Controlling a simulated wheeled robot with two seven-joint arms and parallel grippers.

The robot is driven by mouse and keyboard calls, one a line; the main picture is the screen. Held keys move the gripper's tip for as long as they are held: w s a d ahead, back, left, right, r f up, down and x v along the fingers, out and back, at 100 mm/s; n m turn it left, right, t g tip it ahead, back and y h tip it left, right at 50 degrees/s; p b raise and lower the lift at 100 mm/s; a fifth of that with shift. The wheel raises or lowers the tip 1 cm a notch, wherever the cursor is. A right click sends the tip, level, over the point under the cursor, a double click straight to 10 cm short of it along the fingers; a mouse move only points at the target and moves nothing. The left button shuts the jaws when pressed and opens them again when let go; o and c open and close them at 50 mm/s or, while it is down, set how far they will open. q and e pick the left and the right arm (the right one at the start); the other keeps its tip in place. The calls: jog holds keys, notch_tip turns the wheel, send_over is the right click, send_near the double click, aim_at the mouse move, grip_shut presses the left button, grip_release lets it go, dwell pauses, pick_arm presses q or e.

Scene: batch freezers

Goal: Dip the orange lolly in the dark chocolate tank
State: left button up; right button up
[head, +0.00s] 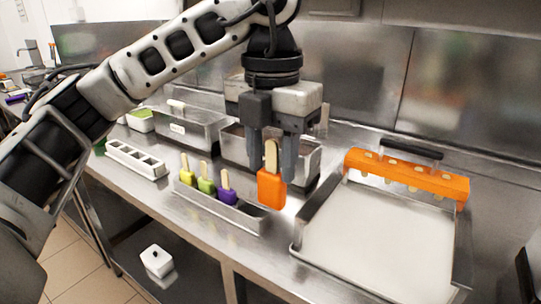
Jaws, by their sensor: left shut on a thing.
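My left gripper (270,150) points down over the counter and is shut on the stick of the orange lolly (271,188). The lolly hangs upright in the air, orange body down, pale stick up between the fingers. Behind it stand steel tanks: one (235,146) is partly hidden by the gripper and lolly, and another (183,131) stands further left with a small label on its front. I cannot make out what the tanks hold or which has dark chocolate. My right gripper is not in view.
A steel holder (240,217) in front carries yellow-green, green and purple lollies (226,192). A white tray (378,240) with an orange slotted bar (407,178) lies at the right. A white mould (136,158) sits at the left. The steel wall is behind.

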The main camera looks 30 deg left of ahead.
pick_arm(q)
jog(key=shift+r+p, duration=1.95)
jog(key=shift+r, duration=0.35)
jog(key=shift+f, duration=0.1)
